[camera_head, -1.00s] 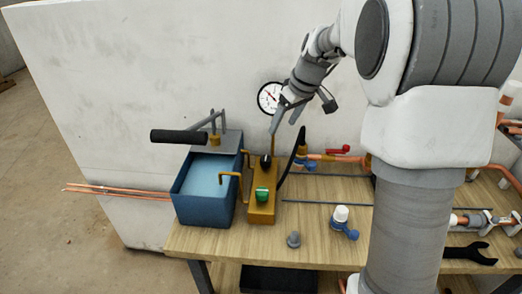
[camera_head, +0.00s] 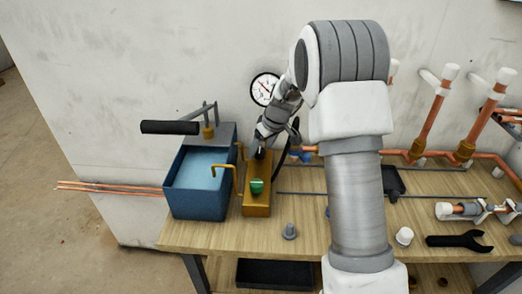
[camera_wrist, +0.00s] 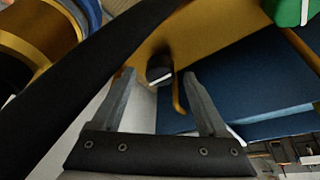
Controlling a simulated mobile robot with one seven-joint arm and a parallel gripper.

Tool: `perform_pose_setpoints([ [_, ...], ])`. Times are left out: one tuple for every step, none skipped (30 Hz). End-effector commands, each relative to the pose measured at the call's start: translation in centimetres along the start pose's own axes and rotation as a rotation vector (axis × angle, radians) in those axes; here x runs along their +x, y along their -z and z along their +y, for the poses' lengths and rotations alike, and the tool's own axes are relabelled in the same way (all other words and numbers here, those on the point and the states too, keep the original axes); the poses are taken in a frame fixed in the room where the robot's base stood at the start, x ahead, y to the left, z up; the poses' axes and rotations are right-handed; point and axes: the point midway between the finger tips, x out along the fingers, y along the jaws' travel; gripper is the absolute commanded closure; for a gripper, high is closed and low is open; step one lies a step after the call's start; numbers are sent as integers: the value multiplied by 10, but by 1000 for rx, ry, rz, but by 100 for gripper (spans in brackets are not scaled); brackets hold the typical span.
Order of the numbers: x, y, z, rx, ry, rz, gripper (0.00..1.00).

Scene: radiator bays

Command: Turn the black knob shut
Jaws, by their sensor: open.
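The black knob (camera_wrist: 160,75) has a pale line across its face and sits on the brass-coloured block. In the wrist view it shows just beyond and between the fingertips of my gripper (camera_wrist: 158,82). The fingers are spread, one on each side, and I cannot tell whether either touches it. In the head view my gripper (camera_head: 259,149) is down at the back end of the brass block (camera_head: 256,206), and the knob there is mostly hidden by it. A green knob (camera_head: 257,186) sits nearer the front of the same block, also at the top right of the wrist view (camera_wrist: 292,12).
A blue water tank (camera_head: 199,198) with a black-handled pump lever (camera_head: 170,127) stands left of the block. A bent brass pipe (camera_head: 227,169) lies between them. A black hose (camera_head: 286,155) runs close on the right. A gauge (camera_head: 264,89) is behind. A grey cap (camera_head: 289,231) stands in front.

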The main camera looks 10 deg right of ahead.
Motion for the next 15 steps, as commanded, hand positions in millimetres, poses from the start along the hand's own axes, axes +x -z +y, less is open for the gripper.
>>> perform_pose_setpoints([
  [4,0,0,0,0,0,23],
  [6,0,0,0,0,-1,23],
  [8,0,0,0,1,-1,23],
  [8,0,0,0,1,-1,23],
  [9,0,0,0,0,-1,23],
  [9,0,0,0,0,0,23],
  [10,0,0,0,0,0,23],
  [10,0,0,0,0,0,23],
  [9,0,0,0,0,0,23],
  [9,0,0,0,0,0,23],
  [9,0,0,0,0,0,23],
  [9,0,0,0,0,0,23],
  [9,0,0,0,0,0,29],
  [9,0,0,0,0,0,34],
  [9,0,0,0,0,0,41],
])
